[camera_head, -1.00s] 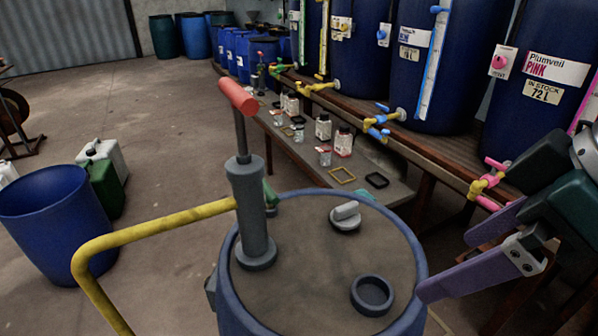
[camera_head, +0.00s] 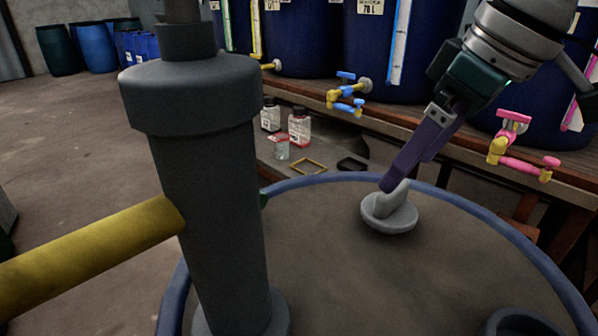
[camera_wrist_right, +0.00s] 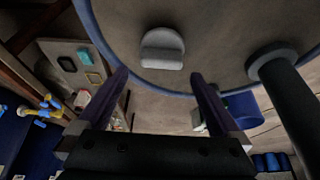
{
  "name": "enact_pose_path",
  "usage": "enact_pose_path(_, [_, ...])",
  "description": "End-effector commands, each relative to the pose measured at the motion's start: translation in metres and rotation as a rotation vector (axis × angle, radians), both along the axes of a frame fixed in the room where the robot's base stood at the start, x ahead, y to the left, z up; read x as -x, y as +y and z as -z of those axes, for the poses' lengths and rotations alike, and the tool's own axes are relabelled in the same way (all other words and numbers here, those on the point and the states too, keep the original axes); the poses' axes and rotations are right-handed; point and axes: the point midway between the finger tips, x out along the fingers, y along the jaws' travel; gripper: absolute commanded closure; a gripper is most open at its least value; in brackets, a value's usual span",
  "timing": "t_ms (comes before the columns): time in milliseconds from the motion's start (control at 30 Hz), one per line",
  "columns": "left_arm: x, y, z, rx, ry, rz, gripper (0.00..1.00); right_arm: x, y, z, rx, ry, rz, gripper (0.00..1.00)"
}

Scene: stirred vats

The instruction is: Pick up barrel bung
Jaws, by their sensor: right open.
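The barrel bung (camera_head: 388,215), a grey disc with a raised grip bar, lies on the drum's flat top (camera_head: 330,270) near its far rim. My right gripper (camera_head: 393,184) reaches down from the upper right, its purple fingers at the bung's grip bar. In the right wrist view the fingers (camera_wrist_right: 158,76) are apart with nothing between them. The bung (camera_wrist_right: 162,48) shows just beyond the fingertips, roughly centred between them. Whether the fingers touch it, I cannot tell. My left gripper is not in view.
A thick grey pump (camera_head: 210,180) with a yellow pipe (camera_head: 90,245) stands on the drum at left. A dark ring-shaped collar (camera_head: 525,322) is at the drum's lower right. Beyond are small bottles (camera_head: 299,125), and blue vats with coloured taps (camera_head: 345,95) on a wooden bench.

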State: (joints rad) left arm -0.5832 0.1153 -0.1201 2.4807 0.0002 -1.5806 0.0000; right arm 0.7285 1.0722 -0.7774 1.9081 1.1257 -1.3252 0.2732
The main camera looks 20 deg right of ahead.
Motion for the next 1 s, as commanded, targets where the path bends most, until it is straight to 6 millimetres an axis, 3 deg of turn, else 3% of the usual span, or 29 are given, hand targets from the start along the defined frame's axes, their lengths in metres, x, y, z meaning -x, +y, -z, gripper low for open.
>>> enact_pose_path(333, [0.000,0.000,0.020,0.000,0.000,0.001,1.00,-0.012,0.008,0.047,0.000,0.000,0.001,0.00])
enact_pose_path(667, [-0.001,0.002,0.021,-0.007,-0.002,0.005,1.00,-0.015,0.009,0.053,0.000,-0.001,-0.002,0.00])
enact_pose_path(1000, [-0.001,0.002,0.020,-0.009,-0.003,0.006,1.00,-0.015,0.009,0.052,0.001,-0.002,-0.001,0.37])
